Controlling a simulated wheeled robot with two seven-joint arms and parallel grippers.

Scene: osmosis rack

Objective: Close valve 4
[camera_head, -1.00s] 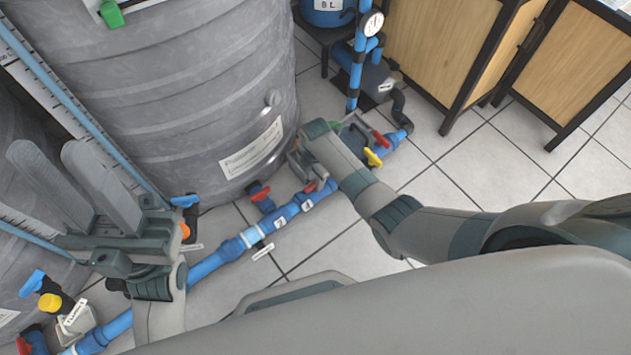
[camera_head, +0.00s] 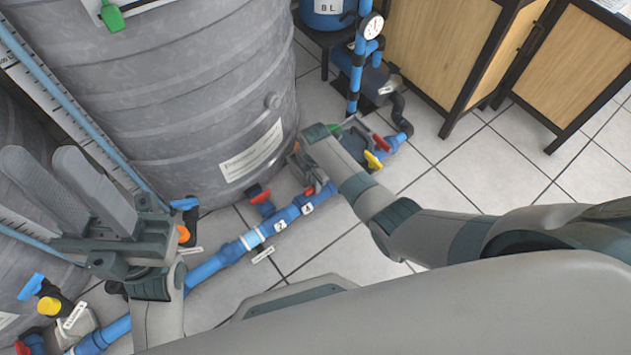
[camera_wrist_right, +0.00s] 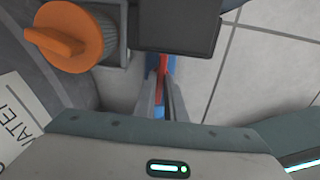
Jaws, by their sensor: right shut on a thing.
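A blue pipe (camera_head: 232,250) runs along the floor, with small white number tags; one that looks like a 4 (camera_head: 307,208) sits near my right gripper. My right gripper (camera_head: 298,165) is low beside the grey tank, partly hidden by its own wrist. In the right wrist view, its two fingers (camera_wrist_right: 162,98) are close together around a narrow red valve handle (camera_wrist_right: 162,67) over the blue pipe. A red handle (camera_head: 309,191) also shows just below this gripper in the head view. My left gripper (camera_head: 60,185) is open and empty, above the pipe at the left.
The large grey tank (camera_head: 200,90) stands behind the pipe. Another red-handled valve (camera_head: 259,194) and a yellow handle (camera_head: 373,160) are nearby. In the right wrist view, an orange knob (camera_wrist_right: 75,38) is left of the fingers. Wooden cabinets (camera_head: 440,50) stand at the back right. Tiled floor is clear at right.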

